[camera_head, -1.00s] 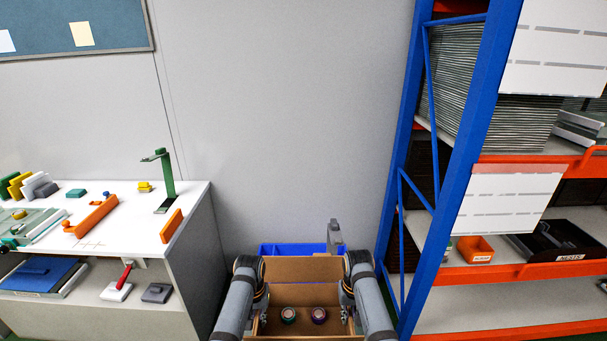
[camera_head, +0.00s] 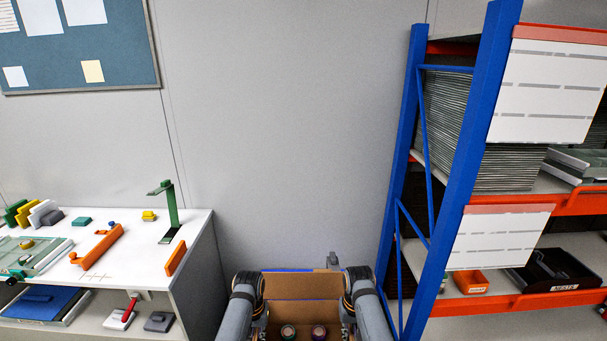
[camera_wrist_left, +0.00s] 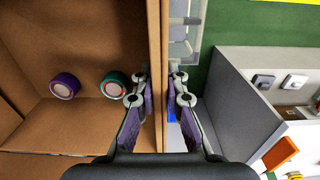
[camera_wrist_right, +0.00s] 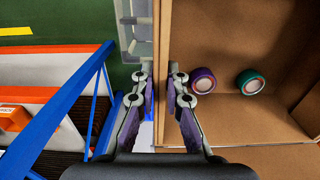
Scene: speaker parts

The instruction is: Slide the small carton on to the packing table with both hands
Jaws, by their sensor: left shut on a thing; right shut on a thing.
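The small carton (camera_head: 302,286) is open-topped brown cardboard, at the bottom middle of the head view between my two arms. Inside it are a purple-rimmed round part (camera_wrist_left: 65,86) and a green-rimmed round part (camera_wrist_left: 113,83). My left gripper (camera_wrist_left: 160,82) is shut on one side wall of the carton, with a finger on each face. My right gripper (camera_wrist_right: 161,82) is shut on the opposite side wall in the same way. The carton's near end is cut off in the head view. A white-topped table (camera_head: 140,240) stands at the left.
The table carries an orange tool (camera_head: 97,245), a green stand (camera_head: 172,212) and an upright orange block (camera_head: 175,257). A blue-framed rack (camera_head: 463,150) with orange shelf edges stands close on the right. A grey wall (camera_head: 290,130) is behind the carton.

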